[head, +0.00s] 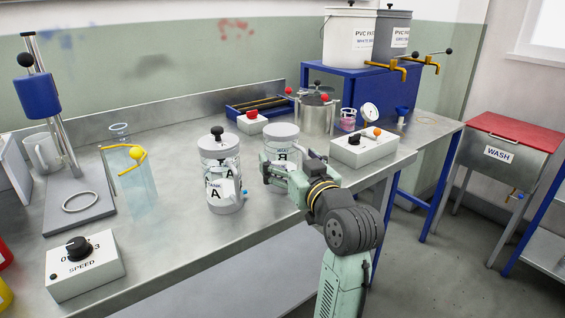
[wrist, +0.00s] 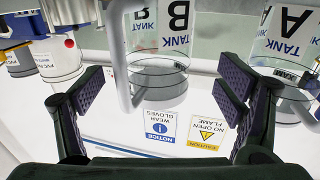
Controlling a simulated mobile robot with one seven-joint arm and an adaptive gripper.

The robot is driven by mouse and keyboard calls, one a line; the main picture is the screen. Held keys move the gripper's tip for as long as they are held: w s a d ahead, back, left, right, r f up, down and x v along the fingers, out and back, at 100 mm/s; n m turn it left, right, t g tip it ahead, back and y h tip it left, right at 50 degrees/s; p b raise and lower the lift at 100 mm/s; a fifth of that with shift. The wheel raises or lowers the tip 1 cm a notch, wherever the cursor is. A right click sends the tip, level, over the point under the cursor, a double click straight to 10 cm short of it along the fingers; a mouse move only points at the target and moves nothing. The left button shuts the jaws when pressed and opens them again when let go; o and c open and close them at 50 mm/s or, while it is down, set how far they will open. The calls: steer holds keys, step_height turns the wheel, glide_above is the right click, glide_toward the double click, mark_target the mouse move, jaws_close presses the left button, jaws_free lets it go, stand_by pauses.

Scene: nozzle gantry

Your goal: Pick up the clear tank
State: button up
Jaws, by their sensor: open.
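Two clear upright tanks stand on the steel bench. Tank A (head: 222,160) has a black knob on top and a blue fitting low on its right side. Tank B (head: 282,132) has a pale lid, and its lower part is partly hidden by my gripper. I cannot tell which one the task means. My gripper (head: 284,170) is open at tank B. In the wrist view, tank B (wrist: 165,65) shows upside down, between and beyond the spread fingers (wrist: 163,97), with nothing held. Tank A (wrist: 292,40) is at the right there, outside the fingers.
A pale blue clear vessel (head: 137,185) with a yellow band stands at left, near a stand (head: 75,205). A speed box (head: 84,265) is at the front left. A white control box (head: 365,147) and a metal pot (head: 316,114) are right of tank B.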

steer(key=p+x, duration=0.1)
steer(key=x, duration=0.4)
steer(key=shift+w+f+p, duration=0.1)
steer(key=shift+w+p, duration=0.2)
steer(key=shift+w, duration=0.15)
steer(key=shift+d, duration=0.1)
steer(key=c, duration=1.9)
